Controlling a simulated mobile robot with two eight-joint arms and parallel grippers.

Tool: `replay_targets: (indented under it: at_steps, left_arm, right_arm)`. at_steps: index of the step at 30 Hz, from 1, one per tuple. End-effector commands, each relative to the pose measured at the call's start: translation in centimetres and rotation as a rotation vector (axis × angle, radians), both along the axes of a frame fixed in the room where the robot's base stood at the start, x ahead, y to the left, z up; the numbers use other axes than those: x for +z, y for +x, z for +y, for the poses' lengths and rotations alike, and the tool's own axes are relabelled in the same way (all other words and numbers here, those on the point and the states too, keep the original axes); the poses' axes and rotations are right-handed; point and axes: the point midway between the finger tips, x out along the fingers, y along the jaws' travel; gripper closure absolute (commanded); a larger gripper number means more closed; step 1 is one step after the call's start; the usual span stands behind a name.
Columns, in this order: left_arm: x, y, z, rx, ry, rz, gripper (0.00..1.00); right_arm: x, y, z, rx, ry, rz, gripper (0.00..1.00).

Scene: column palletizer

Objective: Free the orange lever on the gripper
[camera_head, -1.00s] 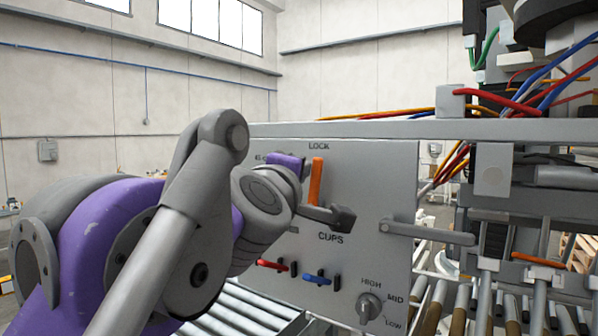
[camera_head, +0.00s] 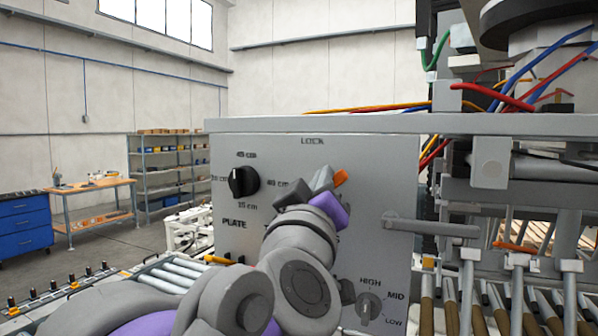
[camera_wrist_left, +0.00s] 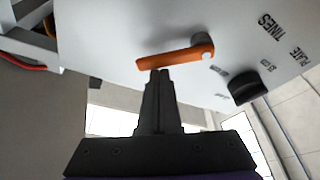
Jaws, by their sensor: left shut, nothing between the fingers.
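The orange lever sits on a grey control panel (camera_head: 390,170) below the word LOCK. In the head view only a short tilted piece of the lever (camera_head: 340,178) shows, right of my left gripper (camera_head: 322,178), which hides the rest. In the left wrist view the whole lever (camera_wrist_left: 172,62) shows, running from a round pivot to a free end. My left gripper (camera_wrist_left: 160,73) is shut and empty, its fingertips right beside the lever's long edge. I cannot tell whether they touch it. My right gripper is not in view.
A black dial (camera_head: 243,182) is left of the lever and a grey HIGH/MID/LOW knob (camera_head: 369,306) is lower right. A grey handle bar (camera_head: 430,228) sticks out at the panel's right. Wires and machinery stand at right; rollers (camera_head: 185,275) lie at left.

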Motion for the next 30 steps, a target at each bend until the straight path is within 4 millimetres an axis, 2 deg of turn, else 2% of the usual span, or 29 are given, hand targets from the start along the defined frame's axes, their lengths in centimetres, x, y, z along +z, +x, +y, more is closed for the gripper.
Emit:
replay_targets:
  at_steps: [7, 30]
  left_arm:
    - [-0.6, -0.2, -0.7, 0.000, 0.148, -0.054, 1.00]
    - [-1.3, -0.3, -1.1, -0.001, 0.139, -0.050, 1.00]
  right_arm:
    - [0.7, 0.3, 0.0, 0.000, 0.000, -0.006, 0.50]
    - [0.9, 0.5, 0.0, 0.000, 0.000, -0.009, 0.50]
